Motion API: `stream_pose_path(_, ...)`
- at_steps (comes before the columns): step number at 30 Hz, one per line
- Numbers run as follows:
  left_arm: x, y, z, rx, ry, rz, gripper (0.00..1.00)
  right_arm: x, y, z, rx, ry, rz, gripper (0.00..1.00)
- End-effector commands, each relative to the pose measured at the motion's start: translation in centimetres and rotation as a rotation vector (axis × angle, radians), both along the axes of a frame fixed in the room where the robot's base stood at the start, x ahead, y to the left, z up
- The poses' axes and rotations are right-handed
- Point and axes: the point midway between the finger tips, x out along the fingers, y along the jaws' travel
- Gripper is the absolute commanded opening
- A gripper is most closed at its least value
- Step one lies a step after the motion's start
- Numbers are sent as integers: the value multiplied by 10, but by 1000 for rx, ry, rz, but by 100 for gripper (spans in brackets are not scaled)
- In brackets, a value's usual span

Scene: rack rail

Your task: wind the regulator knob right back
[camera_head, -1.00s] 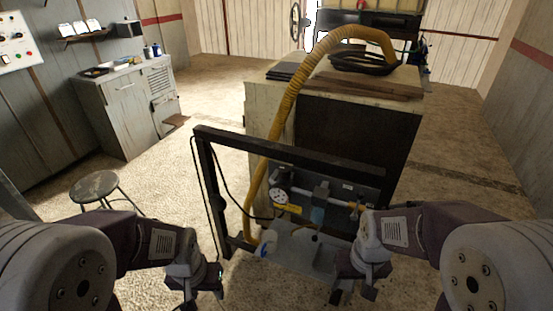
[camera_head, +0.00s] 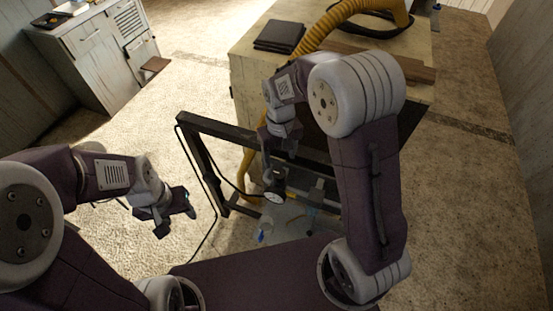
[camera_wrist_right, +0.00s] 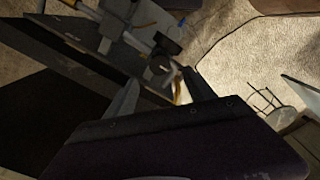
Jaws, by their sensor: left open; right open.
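The regulator assembly hangs on the black rack frame (camera_head: 205,155), with a white-faced gauge (camera_head: 273,197) and a bluish bowl (camera_head: 316,194) showing in the head view. My right gripper (camera_head: 279,158) is open above and just behind the gauge, fingers pointing down. In the right wrist view, a grey rounded part that looks like the regulator knob (camera_wrist_right: 159,69) shows between the spread fingertips of my right gripper (camera_wrist_right: 160,78); I cannot tell whether they touch it. In the head view the knob cannot be made out. My left gripper (camera_head: 177,222) is open and empty, left of the rack.
A bench-like cabinet (camera_head: 250,70) stands behind the rack, with a yellow hose (camera_head: 330,22) running over it and down. A black cable hangs at the rack's left post. A grey cabinet (camera_head: 105,55) stands far left.

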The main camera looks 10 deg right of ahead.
Motion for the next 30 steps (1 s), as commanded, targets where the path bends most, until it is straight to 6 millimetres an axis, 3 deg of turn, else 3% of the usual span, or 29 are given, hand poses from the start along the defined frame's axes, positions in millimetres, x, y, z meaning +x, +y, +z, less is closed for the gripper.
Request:
stream_pose_path(5, 0, 0, 0, 0, 1, 0, 51, -1, 0, -7, -1, 3, 0, 63)
stream_pose_path(18, 0, 0, 16, 0, 0, 0, 51, -1, 0, -85, -1, 3, -1, 63)
stream_pose_path(28, 0, 0, 16, 0, 0, 0, 51, 0, 0, -92, 0, -1, -1, 63)
stream_pose_path(30, 0, 0, 16, 0, 0, 0, 51, 0, 0, -92, 0, -1, -1, 43)
